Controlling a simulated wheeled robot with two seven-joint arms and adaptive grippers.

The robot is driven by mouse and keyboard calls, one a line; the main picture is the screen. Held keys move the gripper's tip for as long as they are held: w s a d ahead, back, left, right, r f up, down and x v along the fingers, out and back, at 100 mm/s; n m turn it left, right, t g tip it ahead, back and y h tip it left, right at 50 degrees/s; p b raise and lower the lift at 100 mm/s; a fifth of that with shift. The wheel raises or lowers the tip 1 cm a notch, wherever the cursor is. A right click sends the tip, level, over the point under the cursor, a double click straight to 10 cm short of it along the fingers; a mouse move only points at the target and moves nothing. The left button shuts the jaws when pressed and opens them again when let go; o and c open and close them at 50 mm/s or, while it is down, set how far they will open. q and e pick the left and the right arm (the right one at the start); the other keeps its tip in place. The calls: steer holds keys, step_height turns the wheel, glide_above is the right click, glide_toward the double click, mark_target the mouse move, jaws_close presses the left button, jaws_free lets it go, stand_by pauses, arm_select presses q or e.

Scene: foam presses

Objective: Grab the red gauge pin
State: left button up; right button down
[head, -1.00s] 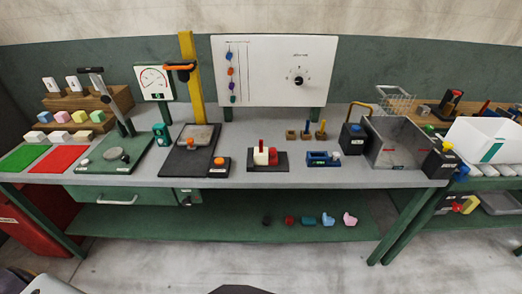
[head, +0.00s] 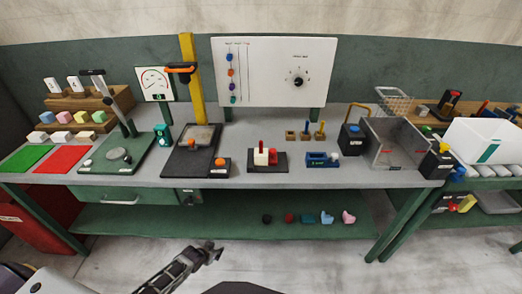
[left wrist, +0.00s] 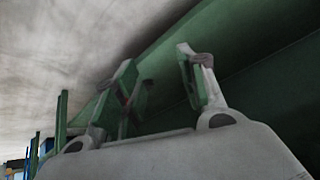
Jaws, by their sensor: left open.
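A small upright red pin (head: 262,146) stands at a white block (head: 261,158) on a black base (head: 282,166) near the middle of the bench. A red piece (head: 273,156) sits right beside the block; I cannot tell its exact shape. My left gripper (head: 212,251) is open and empty, low in front of the bench and apart from the pin. The left wrist view shows its two spread fingers (left wrist: 158,82) with green bench parts behind them and no pin. My right gripper is not in view.
The bench front edge (head: 230,184) and lower green shelf (head: 235,218) lie beyond my left gripper. Several small coloured pieces (head: 306,218) rest on the shelf. Small wooden blocks with pins (head: 305,135) and a blue fixture (head: 322,160) stand right of the black base.

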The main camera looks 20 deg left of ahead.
arm_select(q)
steer(key=w+d+r+m+t+h+p, duration=0.1)
steer(key=w+d+r, duration=0.3)
steer(key=r, duration=0.8)
steer(key=w+d+r+m+t+h+p, duration=0.1)
steer(key=w+d+r+h, duration=0.3)
steer(key=r, duration=0.8)
steer(key=w+d+r+m+t+y+p, duration=0.1)
steer(key=w+d+r, duration=0.1)
steer(key=d+r, duration=0.65)
steer(key=w+a+r+t+h, duration=0.1)
steer(key=w+a+r, duration=0.2)
steer(key=r, duration=0.5)
steer(key=w+a+r+t+h, duration=0.2)
steer(key=w+a+r, duration=0.2)
steer(key=r, duration=0.4)
steer(key=shift+a+r, duration=0.25)
steer(key=shift+a, duration=0.6)
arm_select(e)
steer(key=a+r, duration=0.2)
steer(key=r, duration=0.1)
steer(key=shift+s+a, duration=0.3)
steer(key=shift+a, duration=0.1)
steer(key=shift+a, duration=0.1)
